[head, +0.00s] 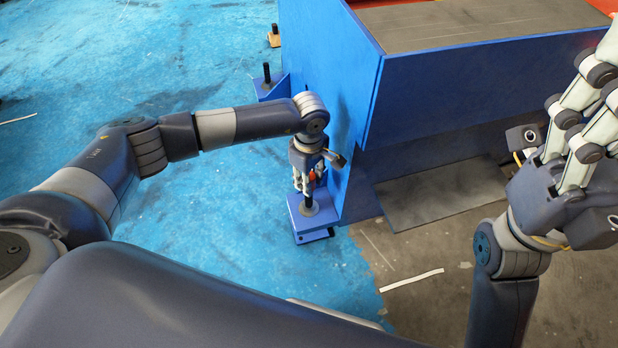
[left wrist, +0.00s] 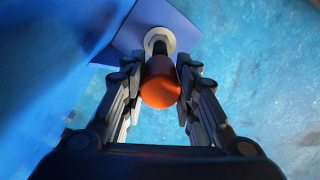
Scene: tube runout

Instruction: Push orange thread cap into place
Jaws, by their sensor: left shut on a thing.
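The orange thread cap (head: 312,176) shows as a small orange patch between the fingers in the head view. In the left wrist view the cap (left wrist: 161,86) is seen large, in line with a dark threaded post (left wrist: 160,47). My left gripper (left wrist: 161,68) points down and is shut on the cap, a finger on each side. The post stands upright on a blue foot plate (head: 318,225) with a pale washer (left wrist: 155,38) around its base. How far the cap sits on the post is hidden. My right gripper (head: 590,115) is raised at the right, its fingertips cut off by the frame.
A big blue box frame (head: 465,95) with a grey top stands right beside the left gripper. Another dark post (head: 266,73) rises from a blue bracket farther back. A grey plate (head: 440,195) lies on the floor under the frame. The blue floor at left is open.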

